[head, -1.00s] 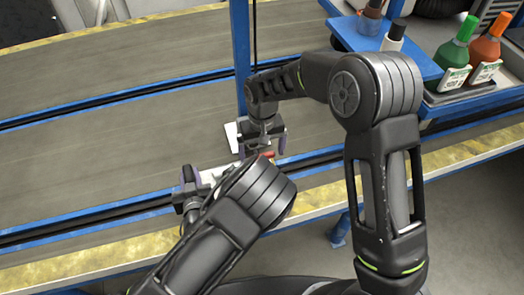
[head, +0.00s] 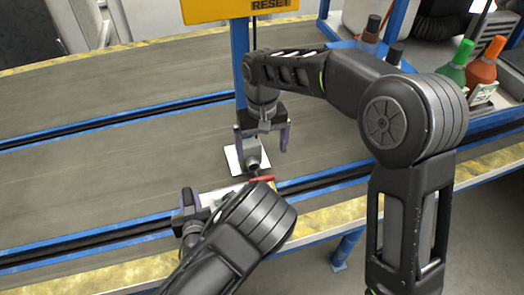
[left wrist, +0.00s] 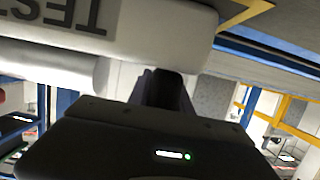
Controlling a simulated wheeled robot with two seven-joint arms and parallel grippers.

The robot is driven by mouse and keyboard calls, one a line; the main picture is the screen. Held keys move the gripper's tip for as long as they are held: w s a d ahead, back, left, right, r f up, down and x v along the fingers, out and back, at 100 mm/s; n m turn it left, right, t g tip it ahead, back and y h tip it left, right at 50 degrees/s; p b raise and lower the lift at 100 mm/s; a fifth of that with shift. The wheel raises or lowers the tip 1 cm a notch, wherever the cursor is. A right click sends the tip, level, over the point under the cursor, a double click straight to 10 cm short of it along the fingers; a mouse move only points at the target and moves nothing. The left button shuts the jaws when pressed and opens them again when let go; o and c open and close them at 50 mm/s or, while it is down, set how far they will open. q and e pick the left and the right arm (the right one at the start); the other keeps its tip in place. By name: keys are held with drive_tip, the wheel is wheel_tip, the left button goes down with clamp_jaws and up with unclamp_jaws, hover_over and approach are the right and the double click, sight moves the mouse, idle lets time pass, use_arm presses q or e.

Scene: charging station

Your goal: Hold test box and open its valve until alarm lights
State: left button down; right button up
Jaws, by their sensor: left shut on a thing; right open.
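The white test box (head: 222,193) is partly hidden behind my left forearm. My left gripper (head: 188,199) is shut on it at its left end. The left wrist view shows the box (left wrist: 150,22) close up, with upside-down "TEST" lettering, and my left gripper (left wrist: 165,88) against it. A red valve handle (head: 262,179) shows at the right end of the box, just above my left wrist. My right gripper (head: 263,148) is open, pointing down, above and apart from the red handle, with nothing between its fingers. No alarm light can be made out.
A yellow sign reading "RESET" (head: 245,8) hangs on a blue post (head: 240,70) behind my right gripper. A white plate (head: 234,160) lies at the post's foot. The grey conveyor (head: 100,150) is clear at left. Green (head: 457,62) and orange (head: 486,68) bottles stand at right.

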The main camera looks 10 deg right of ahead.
use_arm(q)
drive_tip(key=c, duration=1.1)
unclamp_jaws()
drive_tip(key=v, duration=0.7)
drive_tip(key=shift+s, duration=0.3)
